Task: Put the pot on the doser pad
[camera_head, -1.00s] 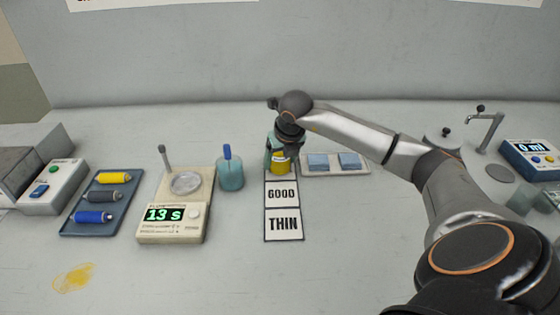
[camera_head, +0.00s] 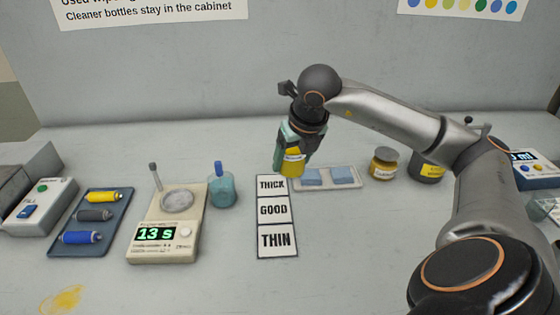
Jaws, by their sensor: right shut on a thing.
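A small yellow pot with a pale label (camera_head: 292,163) is held in my right gripper (camera_head: 296,147), which is shut on it. The pot is above the upper right corner of the THICK square and looks raised off the table. The gripper hides its upper part. The doser's blue box with its ml display (camera_head: 524,158) shows at the far right, partly cut by my right arm. My right arm hides the doser pad. My left gripper is not in view.
The THICK, GOOD, THIN card (camera_head: 274,212) lies below the pot.

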